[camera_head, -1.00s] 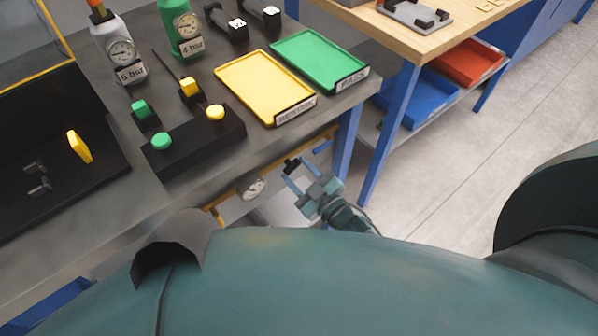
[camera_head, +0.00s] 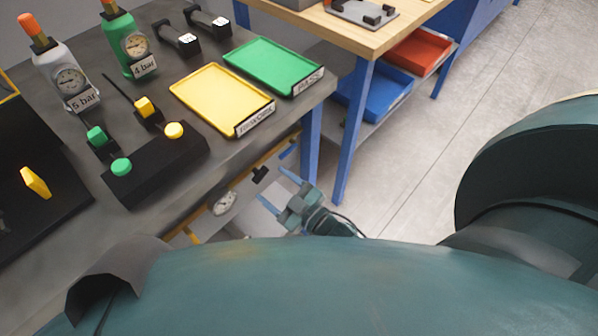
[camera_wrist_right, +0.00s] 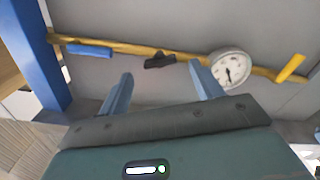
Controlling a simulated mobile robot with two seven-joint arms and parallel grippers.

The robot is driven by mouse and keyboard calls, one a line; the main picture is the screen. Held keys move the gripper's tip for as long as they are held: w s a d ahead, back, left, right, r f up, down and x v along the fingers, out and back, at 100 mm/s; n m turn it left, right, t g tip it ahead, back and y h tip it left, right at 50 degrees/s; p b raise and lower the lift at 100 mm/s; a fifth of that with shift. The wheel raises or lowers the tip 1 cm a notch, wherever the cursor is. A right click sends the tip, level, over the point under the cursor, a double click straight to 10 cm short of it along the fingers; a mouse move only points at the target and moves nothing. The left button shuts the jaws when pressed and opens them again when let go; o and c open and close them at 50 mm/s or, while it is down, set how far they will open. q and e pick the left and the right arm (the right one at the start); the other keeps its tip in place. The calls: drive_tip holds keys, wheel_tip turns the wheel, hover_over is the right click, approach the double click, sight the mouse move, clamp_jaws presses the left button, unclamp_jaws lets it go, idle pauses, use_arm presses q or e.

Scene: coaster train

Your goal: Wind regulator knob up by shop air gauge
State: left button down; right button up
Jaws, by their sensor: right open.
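The black regulator knob (camera_head: 260,175) sits on a yellow pipe (camera_head: 268,157) under the bench's front edge. In the right wrist view the knob (camera_wrist_right: 159,61) lies beyond the gap between my fingertips. The round white shop air gauge (camera_head: 225,203) is on the same pipe, beside the knob; it also shows in the wrist view (camera_wrist_right: 231,69), with its lower left behind a finger. My right gripper (camera_head: 271,185) is open and empty, its blue fingers pointing at the knob and apart from it. My left gripper is out of view.
The bench top holds a yellow tray (camera_head: 187,97), a green tray (camera_head: 273,66), a black button box (camera_head: 150,168) and two gauge bottles. A blue bench leg (camera_wrist_right: 42,55) stands left of the pipe in the wrist view.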

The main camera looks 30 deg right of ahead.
drive_tip(key=v, duration=1)
drive_tip(key=shift+s, duration=0.15)
